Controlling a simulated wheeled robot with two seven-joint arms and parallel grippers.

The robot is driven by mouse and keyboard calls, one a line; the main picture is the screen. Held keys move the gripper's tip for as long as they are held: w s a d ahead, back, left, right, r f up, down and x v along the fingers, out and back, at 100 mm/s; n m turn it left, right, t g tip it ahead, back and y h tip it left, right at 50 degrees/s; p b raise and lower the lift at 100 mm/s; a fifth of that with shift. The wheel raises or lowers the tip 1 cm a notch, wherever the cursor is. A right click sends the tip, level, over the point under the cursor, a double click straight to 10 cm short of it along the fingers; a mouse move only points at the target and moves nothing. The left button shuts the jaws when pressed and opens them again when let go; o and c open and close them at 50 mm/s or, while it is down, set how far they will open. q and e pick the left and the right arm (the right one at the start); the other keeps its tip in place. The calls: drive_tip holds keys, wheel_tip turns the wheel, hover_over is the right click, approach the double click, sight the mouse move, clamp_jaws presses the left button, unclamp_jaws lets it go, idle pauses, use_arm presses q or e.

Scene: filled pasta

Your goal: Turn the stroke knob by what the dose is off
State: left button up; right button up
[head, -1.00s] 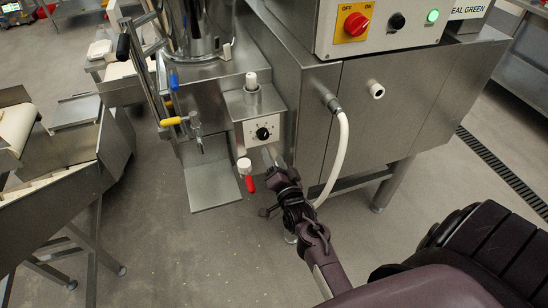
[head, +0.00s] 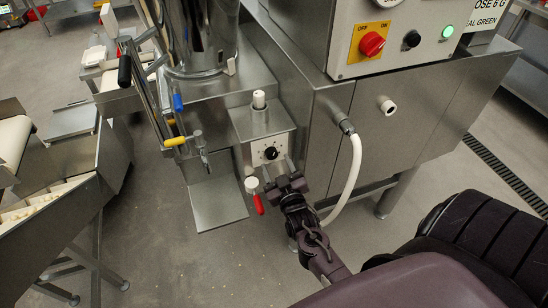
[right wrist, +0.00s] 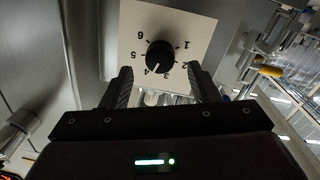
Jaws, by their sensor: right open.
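The stroke knob (head: 270,153) is a small black round knob on a white numbered plate on the steel machine's front. In the right wrist view the knob (right wrist: 160,55) shows large, with numbers 1 to 6 around it. Its light mark seems to point between 3 and 4. My right gripper (head: 279,170) is just in front of and below the knob. In the right wrist view its open fingers (right wrist: 160,79) stand left and right below the knob, with nothing between them. They appear apart from the knob. My left gripper is not in view.
A red-handled valve (head: 256,197) hangs close left of my right gripper. A white hose (head: 352,175) curves down on its right. Yellow and blue handles (head: 175,141) and a steel chute (head: 215,202) are further left. A red switch (head: 371,43) sits above. A sign top right partly reads "OSE 6 G".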

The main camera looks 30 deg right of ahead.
sight(272, 154)
drive_tip(key=shift+x, duration=0.8)
drive_tip(key=shift+w+d, duration=0.1)
drive_tip(key=shift+w, duration=0.45)
drive_tip(key=c, duration=1)
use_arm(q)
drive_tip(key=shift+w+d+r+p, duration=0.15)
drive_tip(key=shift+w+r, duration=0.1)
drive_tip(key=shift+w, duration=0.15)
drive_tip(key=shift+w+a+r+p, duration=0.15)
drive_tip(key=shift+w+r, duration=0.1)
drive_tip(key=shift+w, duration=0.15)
use_arm(e)
drive_tip(key=shift+m, duration=0.8)
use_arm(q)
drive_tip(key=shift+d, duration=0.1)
use_arm(e)
drive_tip(key=o, duration=1)
